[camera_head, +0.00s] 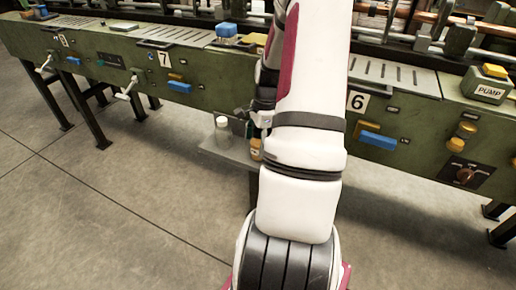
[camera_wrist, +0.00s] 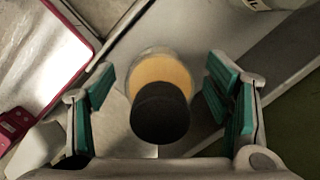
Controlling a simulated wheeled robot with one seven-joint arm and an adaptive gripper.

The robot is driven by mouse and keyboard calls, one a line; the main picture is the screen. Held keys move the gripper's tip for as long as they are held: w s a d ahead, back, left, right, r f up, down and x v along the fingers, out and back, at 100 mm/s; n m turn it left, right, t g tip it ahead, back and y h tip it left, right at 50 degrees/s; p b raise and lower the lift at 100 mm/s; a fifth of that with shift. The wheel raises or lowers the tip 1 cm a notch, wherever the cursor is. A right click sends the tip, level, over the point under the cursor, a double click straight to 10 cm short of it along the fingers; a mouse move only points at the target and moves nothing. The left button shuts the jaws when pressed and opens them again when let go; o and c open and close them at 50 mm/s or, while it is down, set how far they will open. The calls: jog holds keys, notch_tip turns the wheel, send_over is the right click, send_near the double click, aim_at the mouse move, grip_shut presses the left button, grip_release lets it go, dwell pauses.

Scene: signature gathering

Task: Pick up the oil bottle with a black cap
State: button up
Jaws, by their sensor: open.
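The oil bottle has a black cap (camera_wrist: 160,113) and a yellow-amber body (camera_wrist: 168,70), seen from almost straight above in the wrist view. My gripper (camera_wrist: 160,66) is open, with one green-padded finger to the left of the bottle and one to the right. Gaps show between the pads and the bottle, so it is not gripped. In the head view an amber bottle (camera_head: 256,149) stands on a small grey shelf (camera_head: 226,157), partly hidden by my arm. My gripper is mostly hidden behind my arm there.
A clear bottle with a white cap (camera_head: 222,128) stands on the same shelf, to the left. A labelled object (camera_wrist: 268,3) shows at the top right of the wrist view. The green machine (camera_head: 190,85) runs behind the shelf. Bare floor (camera_head: 110,200) lies in front.

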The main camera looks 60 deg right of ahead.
jog(key=shift+f, duration=0.15)
jog(key=shift+c, duration=0.6)
jog(key=c, duration=1.1)
jog(key=shift+c, duration=0.2)
